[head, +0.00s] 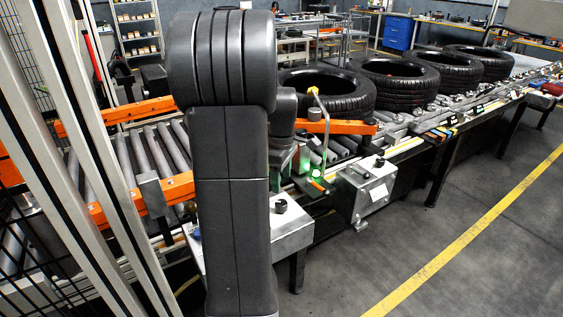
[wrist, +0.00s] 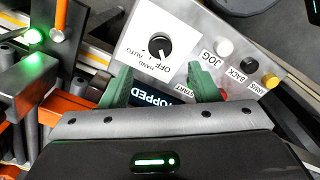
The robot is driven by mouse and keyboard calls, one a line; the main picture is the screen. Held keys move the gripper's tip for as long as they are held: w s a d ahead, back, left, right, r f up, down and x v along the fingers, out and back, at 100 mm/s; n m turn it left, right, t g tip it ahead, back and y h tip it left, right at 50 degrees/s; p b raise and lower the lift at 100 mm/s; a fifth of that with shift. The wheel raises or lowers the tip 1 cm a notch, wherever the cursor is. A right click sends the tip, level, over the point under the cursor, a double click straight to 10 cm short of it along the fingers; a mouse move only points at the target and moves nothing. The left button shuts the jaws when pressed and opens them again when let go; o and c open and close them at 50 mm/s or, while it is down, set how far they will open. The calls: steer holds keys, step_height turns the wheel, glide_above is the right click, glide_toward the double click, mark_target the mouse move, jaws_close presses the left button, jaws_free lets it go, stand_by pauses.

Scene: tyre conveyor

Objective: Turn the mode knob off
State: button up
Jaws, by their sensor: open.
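The mode knob (wrist: 157,45) is a round black knob on a white label marked OFF, HAND and AUTO, in the upper middle of the wrist view. A pale mark shows on the knob, but I cannot tell surely which word it points at. My gripper (wrist: 160,84) has two green fingers, spread apart and empty. The fingertips are below the knob in the picture, one to each side, and the knob is not between them. A dark display (wrist: 152,99) reading STOPPED is partly hidden by the gripper. In the head view my arm hides most of the gripper.
The metal panel (wrist: 203,28) also has a white JOG button (wrist: 224,47), a black BACK button (wrist: 248,65) and a yellow button (wrist: 270,81). An orange-handled lever (wrist: 60,22) stands at left. Several tyres (head: 398,82) lie on the roller conveyor. Floor (head: 460,200) at right is clear.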

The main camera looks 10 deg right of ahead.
step_height(320, 180, up, 6)
glide_above(282, 202)
steer(key=shift+f, duration=0.1)
stand_by(0.3)
step_height(282, 202, down, 14)
stand_by(0.6)
